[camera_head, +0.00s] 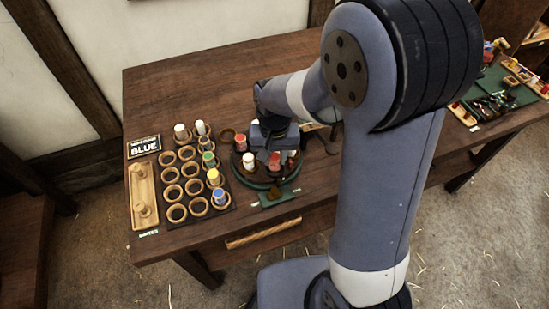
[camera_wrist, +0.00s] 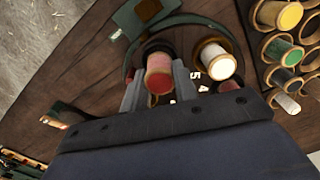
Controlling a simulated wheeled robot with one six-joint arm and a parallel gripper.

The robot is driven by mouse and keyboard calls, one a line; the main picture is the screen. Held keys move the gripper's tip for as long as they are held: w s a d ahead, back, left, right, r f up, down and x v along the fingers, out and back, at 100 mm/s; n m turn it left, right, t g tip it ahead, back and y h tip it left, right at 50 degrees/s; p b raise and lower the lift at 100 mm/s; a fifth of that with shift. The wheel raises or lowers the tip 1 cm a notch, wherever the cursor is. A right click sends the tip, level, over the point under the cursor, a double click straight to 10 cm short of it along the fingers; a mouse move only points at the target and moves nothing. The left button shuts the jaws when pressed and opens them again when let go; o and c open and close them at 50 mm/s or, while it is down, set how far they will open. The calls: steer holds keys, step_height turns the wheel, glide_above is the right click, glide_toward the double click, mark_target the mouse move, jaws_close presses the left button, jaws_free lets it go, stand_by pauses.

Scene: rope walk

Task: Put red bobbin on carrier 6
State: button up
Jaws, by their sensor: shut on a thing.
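My gripper (camera_wrist: 158,88) is shut on a red bobbin (camera_wrist: 159,76), with one finger on each side. The held bobbin also shows in the head view (camera_head: 274,161), at the front of a round green-rimmed carrier plate (camera_head: 246,181). It is over or in a dark ring on the plate; I cannot tell whether it is seated. A white bobbin (camera_wrist: 216,62) stands beside it, also in the head view (camera_head: 249,160). Another red bobbin (camera_head: 240,143) stands at the plate's back left. The figures 5 and 4 show on the plate; no 6 is readable.
A rack (camera_head: 185,180) of wooden cups left of the plate holds white, green, yellow and blue bobbins; several cups are empty. A sign reading BLUE (camera_head: 144,147) and a wooden tray (camera_head: 143,197) are farther left. A green card (camera_head: 279,196) lies in front of the plate.

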mark_target(274, 156)
steer(key=shift+f, duration=0.75)
steer(key=shift+f, duration=0.25)
steer(key=o, duration=0.7)
steer(key=shift+r, duration=0.1)
step_height(274, 156, up, 12)
steer(key=shift+r, duration=0.2)
